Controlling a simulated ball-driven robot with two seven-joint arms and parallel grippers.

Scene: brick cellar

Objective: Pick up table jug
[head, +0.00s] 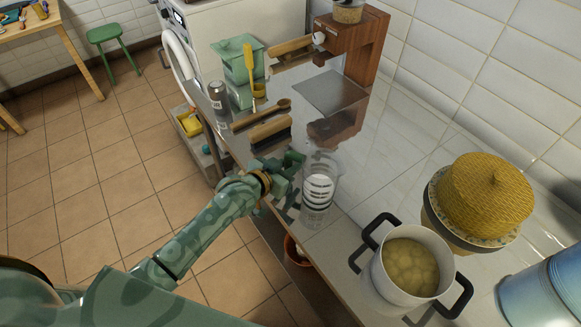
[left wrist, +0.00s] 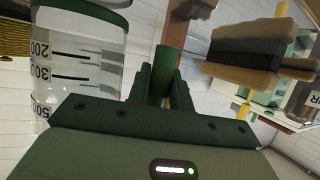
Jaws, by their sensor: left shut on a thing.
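The table jug (head: 319,184) is a clear measuring jug with dark scale marks, on or just over the shiny counter (head: 375,165); I cannot tell if its base touches. My left gripper (head: 291,164) is at the jug's left side, shut on it. My right gripper is in neither view.
A white pot (head: 390,290) of yellowish pieces stands in front, right of the jug. A woven dome (head: 485,200) is behind it. A brush (head: 271,131), wooden spoon (head: 262,115), can (head: 218,97) and wooden machine (head: 355,50) are farther back. The counter edge is left.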

